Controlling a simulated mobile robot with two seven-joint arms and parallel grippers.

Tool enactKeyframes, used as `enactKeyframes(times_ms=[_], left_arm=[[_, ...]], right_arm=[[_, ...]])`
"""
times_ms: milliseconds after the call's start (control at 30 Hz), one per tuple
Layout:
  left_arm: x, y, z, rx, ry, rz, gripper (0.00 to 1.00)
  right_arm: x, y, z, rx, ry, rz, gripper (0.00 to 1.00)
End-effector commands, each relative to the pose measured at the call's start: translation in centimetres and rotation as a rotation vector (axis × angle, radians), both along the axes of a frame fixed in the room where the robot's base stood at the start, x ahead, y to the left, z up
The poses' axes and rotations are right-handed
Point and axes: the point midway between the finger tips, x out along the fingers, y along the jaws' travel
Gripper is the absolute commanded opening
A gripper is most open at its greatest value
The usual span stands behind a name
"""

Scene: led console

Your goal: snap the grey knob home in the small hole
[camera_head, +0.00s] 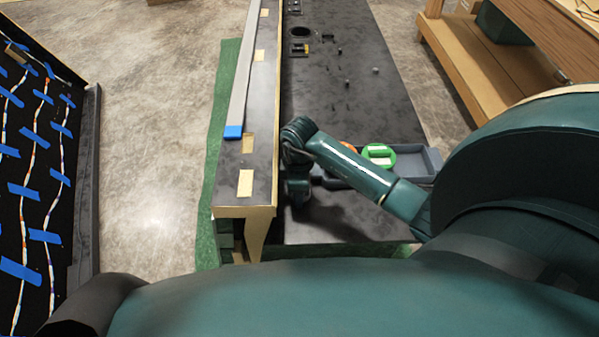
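A dark console panel (350,110) runs away from me down the middle. Small dark and grey pieces stand on it, among them a small grey one (375,70) that may be the grey knob; it is too small to be sure. A large dark round opening (300,31) lies at the far left of the panel; I cannot pick out the small hole. My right arm reaches in from the right over the near panel. Its gripper (298,192) points down beside the raised ledge, its fingers too dark and covered to read. My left gripper is out of view.
A grey tray (432,161) with a green round piece (380,154) and an orange piece (348,147) sits partly behind my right arm. A raised ledge (262,120) with a long light strip (243,75) borders the panel. A wooden bench (470,60) stands right.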

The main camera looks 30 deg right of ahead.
Motion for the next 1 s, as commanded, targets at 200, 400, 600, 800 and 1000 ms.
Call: enactKeyframes(times_ms=[200, 400, 600, 800, 1000], left_arm=[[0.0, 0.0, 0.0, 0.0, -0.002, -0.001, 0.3], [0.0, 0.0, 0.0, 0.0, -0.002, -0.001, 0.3], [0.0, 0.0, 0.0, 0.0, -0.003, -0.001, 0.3], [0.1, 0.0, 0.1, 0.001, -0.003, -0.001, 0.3], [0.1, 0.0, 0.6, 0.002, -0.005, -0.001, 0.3]], right_arm=[[0.0, 0.0, 0.0, 0.0, 0.0, 0.0, 0.5], [0.0, 0.0, 0.0, 0.0, 0.0, 0.0, 0.66], [0.0, 0.0, 0.0, 0.0, 0.0, 0.0, 0.73], [0.0, -0.1, 0.1, 0.0, 0.0, 0.0, 0.73], [0.4, -1.0, 1.1, -0.002, 0.0, 0.001, 0.73]])
